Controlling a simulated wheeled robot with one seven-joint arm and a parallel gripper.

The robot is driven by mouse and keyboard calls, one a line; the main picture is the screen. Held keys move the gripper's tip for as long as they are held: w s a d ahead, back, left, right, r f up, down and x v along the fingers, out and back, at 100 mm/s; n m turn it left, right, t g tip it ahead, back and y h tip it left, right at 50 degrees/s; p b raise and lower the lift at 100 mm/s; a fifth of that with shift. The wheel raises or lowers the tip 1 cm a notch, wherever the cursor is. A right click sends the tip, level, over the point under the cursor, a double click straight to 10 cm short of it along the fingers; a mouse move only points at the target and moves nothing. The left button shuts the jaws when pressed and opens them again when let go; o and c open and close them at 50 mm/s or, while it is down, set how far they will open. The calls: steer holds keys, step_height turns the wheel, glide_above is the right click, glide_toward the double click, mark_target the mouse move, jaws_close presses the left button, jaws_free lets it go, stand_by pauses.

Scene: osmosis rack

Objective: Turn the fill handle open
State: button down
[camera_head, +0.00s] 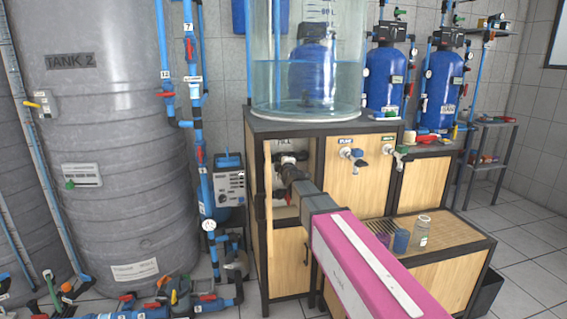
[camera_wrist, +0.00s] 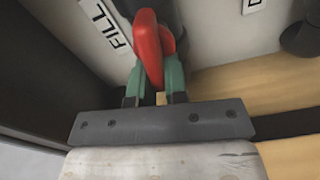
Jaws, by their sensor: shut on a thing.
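The red fill handle (camera_wrist: 150,52) is in the upper middle of the wrist view, beside a white label reading FILL (camera_wrist: 112,35). My gripper (camera_wrist: 154,78) has its two green fingers on either side of the handle's lower end and is shut on it. In the head view, my gripper (camera_head: 283,172) reaches into the open left bay of the wooden cabinet (camera_head: 350,195), under the FILL label. The handle is mostly hidden there by my arm.
A clear tank of water (camera_head: 300,85) stands on the cabinet. Two taps, one blue (camera_head: 352,154), are on its front to the right of my arm. A glass jar (camera_head: 420,232) and a blue cup (camera_head: 401,240) stand on the slatted shelf (camera_head: 452,238). Blue pipes (camera_head: 203,170) run close on the left.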

steer(key=shift+f+n, duration=0.3)
steer(key=shift+n, duration=0.7)
steer(key=c, duration=1.1)
jaws_free()
steer(key=shift+c, duration=0.2)
steer(key=v, duration=1.1)
